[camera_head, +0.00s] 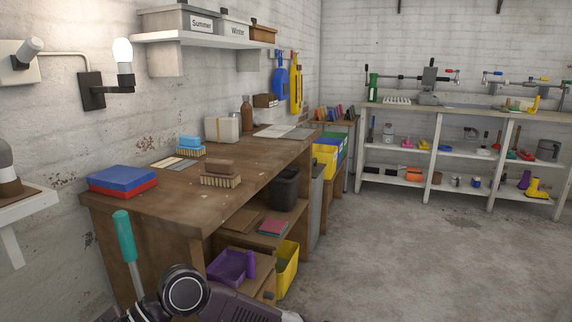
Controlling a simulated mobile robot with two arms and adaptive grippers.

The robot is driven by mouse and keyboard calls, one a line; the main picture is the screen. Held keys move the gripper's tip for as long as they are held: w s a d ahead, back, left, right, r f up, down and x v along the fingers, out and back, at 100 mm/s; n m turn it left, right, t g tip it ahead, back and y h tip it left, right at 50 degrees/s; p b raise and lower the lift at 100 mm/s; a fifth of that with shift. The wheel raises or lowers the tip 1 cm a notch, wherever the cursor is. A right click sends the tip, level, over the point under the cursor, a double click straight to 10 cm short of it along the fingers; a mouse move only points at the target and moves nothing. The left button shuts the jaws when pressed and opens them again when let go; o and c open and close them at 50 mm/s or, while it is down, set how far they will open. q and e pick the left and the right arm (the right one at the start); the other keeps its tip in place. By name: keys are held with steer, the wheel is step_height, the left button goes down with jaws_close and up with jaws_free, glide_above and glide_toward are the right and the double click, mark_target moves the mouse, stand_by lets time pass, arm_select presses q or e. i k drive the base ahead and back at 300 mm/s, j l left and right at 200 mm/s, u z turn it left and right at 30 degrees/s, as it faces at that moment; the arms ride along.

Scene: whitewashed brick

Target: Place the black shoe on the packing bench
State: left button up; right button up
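No black shoe can be made out in the head view. A long brown wooden bench (262,158) runs along the left wall. Nothing on it marks it as the packing bench, but it is the nearest large worktop. Part of my own arm shows at the bottom edge, in front of the bench. Neither of my grippers can be seen.
The bench holds blue and red boxes (123,180), brushes (221,173), a pale box (222,129) and a brown bottle (247,113). A teal handle (125,236) stands upright in front. Shelving (430,147) lines the back wall. The concrete floor (430,260) is clear.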

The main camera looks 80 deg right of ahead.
mark_target(261, 150)
steer(key=l+z, duration=0.3)
steer(key=z, duration=0.15)
steer(key=l+z, duration=0.65)
steer(key=z, duration=0.25)
